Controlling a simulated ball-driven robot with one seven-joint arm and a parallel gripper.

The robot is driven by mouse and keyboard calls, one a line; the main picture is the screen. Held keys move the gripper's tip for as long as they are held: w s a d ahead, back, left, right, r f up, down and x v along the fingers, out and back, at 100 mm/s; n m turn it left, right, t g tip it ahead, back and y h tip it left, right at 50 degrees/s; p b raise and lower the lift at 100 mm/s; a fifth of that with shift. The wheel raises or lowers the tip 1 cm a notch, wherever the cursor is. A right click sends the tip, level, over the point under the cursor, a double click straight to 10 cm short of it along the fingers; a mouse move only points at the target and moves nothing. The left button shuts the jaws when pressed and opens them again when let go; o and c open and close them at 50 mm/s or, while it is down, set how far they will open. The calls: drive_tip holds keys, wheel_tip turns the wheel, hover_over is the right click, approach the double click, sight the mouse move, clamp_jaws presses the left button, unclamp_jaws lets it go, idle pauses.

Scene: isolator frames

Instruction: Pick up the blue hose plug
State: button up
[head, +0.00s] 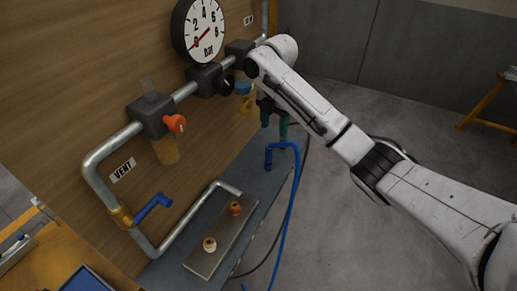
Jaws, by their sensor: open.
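The blue hose plug (269,157) stands upright near the right end of the grey shelf. A blue hose (292,190) bends away from it and hangs down past the shelf's front edge. My gripper (274,126) points down with green fingers, open and apart, a little above and behind the plug in the picture. Nothing shows between the fingers. Part of the gripper's upper body is hidden behind my arm.
A wooden panel carries grey pipes (104,148), a Bar gauge (199,31), an orange valve handle (176,123) and a blue lever (153,205). A metal plate (208,248) with two small fittings lies on the shelf (172,266).

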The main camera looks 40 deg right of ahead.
sight(269, 148)
drive_tip(key=f+b, duration=0.1)
drive_tip(key=f, duration=0.1)
drive_tip(key=f+b, duration=0.1)
drive_tip(key=w+f+b, duration=0.1)
drive_tip(key=f, duration=0.1)
drive_tip(key=shift+a+f, duration=0.3)
drive_tip(key=shift+a, duration=0.05)
drive_tip(key=shift+s+f+p, duration=0.1)
drive_tip(key=shift+f+p, duration=0.85)
drive_tip(key=shift+f, duration=2.4)
clamp_jaws()
